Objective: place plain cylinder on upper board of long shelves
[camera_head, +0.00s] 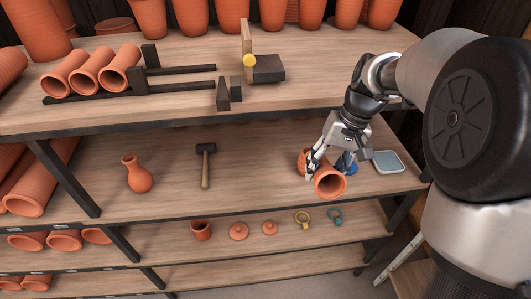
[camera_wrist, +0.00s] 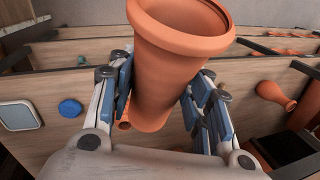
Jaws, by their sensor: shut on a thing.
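My gripper (camera_head: 328,150) is shut on a terracotta cylinder (camera_head: 330,182) with a rimmed open end, at the right of the board below the top one. In the head view its open mouth faces the camera and it lies tilted. The wrist view shows the cylinder (camera_wrist: 168,70) between both blue-padded fingers, its rim at the far end. I cannot tell whether it touches the board. Another terracotta piece (camera_head: 304,160) is partly hidden behind the gripper. The long shelves' top board (camera_head: 320,82) is above, and the board below it (camera_head: 255,190) runs under the gripper.
A blue round thing (camera_head: 351,168) and a pale square pad (camera_head: 388,162) are close right of the gripper. A vase (camera_head: 137,175) and a mallet (camera_head: 205,165) stand or lie left. The top board has three cylinders in a rack (camera_head: 87,98), a gauge (camera_head: 267,69) and pots behind.

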